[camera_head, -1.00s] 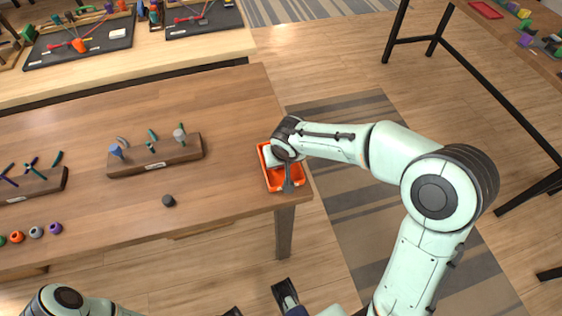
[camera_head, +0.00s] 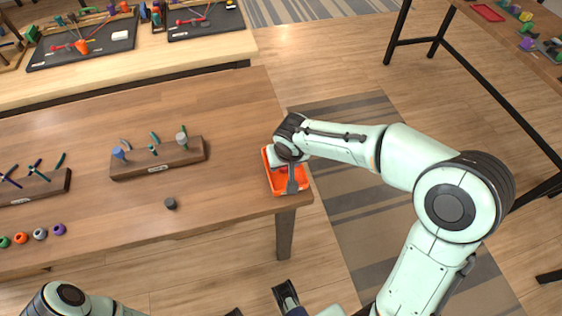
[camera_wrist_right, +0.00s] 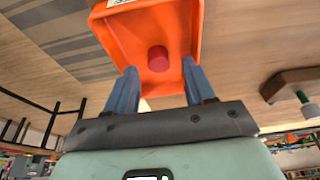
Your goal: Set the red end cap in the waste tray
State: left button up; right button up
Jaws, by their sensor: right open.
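The waste tray is a small orange tray (camera_head: 303,177) at the right end of the wooden table. In the right wrist view its orange wall (camera_wrist_right: 193,28) surrounds the red end cap (camera_wrist_right: 158,58), a short red cylinder lying inside on the tray floor. My right gripper (camera_head: 291,187) is over the tray and partly hides it. In the right wrist view its two blue-grey fingers (camera_wrist_right: 160,76) are spread, with the cap beyond the gap, not gripped. In the head view the cap cannot be made out. At the bottom edge only part of my left arm shows; its jaws cannot be read.
A dark cap (camera_head: 170,203) lies alone on the table. Several coloured rings (camera_head: 40,234) line the front left. The tabletop between holder and tray is clear.

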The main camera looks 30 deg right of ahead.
jog(key=v, duration=0.9)
jog(key=shift+a+p, duration=0.15)
jog(key=shift+p, duration=0.3)
